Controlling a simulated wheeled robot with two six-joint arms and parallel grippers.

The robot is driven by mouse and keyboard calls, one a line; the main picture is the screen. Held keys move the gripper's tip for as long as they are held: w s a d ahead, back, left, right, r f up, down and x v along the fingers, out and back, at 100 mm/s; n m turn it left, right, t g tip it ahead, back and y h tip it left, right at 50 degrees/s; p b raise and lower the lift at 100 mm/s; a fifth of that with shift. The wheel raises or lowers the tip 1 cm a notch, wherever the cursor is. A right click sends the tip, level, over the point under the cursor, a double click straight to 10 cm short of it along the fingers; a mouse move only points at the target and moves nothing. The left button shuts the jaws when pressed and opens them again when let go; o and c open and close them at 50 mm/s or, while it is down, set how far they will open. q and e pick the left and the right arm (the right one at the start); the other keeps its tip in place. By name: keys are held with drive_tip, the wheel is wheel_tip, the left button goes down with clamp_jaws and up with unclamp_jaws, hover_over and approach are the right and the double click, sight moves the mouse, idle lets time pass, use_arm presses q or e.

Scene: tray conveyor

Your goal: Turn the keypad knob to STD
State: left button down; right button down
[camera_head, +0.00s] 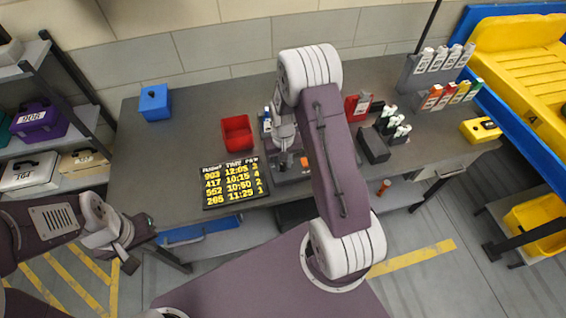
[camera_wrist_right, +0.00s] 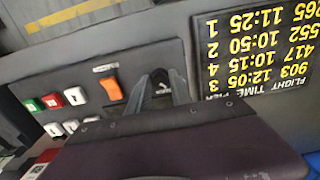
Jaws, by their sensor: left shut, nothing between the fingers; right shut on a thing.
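The keypad panel (camera_wrist_right: 135,75) is a dark plate in the right wrist view, with an orange switch (camera_wrist_right: 112,89) and red, green and white buttons (camera_wrist_right: 75,96). My right gripper (camera_wrist_right: 160,82) is shut at the panel beside the orange switch, on what seems to be the knob. The fingers and wrist hide most of the knob, so its pointer and the STD mark cannot be read. In the head view my right gripper (camera_head: 283,155) is low over the panel at the table's front. My left gripper (camera_head: 140,238) is shut and empty, off the table's front left corner.
A black flight board (camera_head: 234,183) with yellow text lies left of the panel. A red bin (camera_head: 237,133) and a blue box (camera_head: 155,103) stand behind. Bottle racks (camera_head: 435,68) stand at the right. The table's left part is clear.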

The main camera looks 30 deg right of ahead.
sight(283, 165)
idle(0.4)
drive_tip(key=c, duration=1.2)
unclamp_jaws()
drive_tip(key=shift+o, duration=0.2)
wheel_tip(283, 165, up, 9)
drive_tip(key=shift+b, duration=0.3)
